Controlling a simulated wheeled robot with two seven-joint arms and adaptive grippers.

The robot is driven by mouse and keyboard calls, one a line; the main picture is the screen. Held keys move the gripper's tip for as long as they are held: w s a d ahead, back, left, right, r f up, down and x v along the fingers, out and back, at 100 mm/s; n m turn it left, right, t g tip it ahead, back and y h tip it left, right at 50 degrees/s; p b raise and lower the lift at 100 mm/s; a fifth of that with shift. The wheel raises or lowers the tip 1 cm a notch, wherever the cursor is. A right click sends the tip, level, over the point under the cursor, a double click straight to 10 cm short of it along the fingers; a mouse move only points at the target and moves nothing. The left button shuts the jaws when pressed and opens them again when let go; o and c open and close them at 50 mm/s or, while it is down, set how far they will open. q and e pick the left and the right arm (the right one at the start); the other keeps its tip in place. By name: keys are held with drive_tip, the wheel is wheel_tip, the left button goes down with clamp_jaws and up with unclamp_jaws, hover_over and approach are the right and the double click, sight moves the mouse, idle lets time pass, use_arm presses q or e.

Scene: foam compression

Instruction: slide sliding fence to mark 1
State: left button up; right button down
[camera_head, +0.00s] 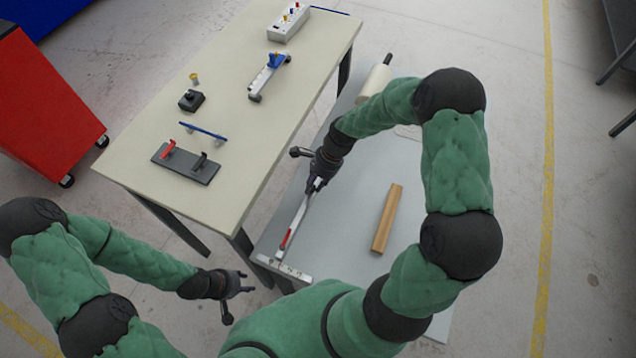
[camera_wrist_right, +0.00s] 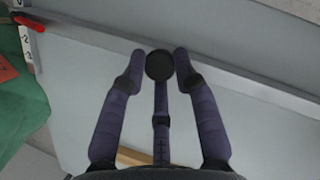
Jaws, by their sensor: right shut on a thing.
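The sliding fence (camera_head: 297,222) is a long, thin pale bar on the grey table, with a red pointer (camera_head: 285,239) at its near end. In the right wrist view the fence (camera_wrist_right: 240,78) runs across the picture to the red pointer (camera_wrist_right: 28,21). The white scale strip (camera_head: 284,267) carries marks; in the wrist view the pointer lies beyond the 2, away from the 3. Mark 1 is not clearly readable. My right gripper (camera_head: 317,184) is at the fence's far part, its fingers around a black round piece (camera_wrist_right: 159,65). My left gripper (camera_head: 245,282) hangs empty, fingers apart, left of the scale.
A wooden bar (camera_head: 387,219) lies right of the fence. A pale roll (camera_head: 375,82) is at the far end of the grey table (camera_head: 345,235). The beige table (camera_head: 225,100) on the left holds several small fixtures. Grey surface is bare between fence and wooden bar.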

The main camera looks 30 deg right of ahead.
drive_tip(key=shift+s, duration=0.1)
drive_tip(key=c, duration=0.9)
unclamp_jaws()
drive_tip(key=shift+a, duration=0.1)
drive_tip(key=shift+c, duration=0.2)
drive_tip(key=shift+r, duration=0.1)
drive_tip(key=v, duration=1.2)
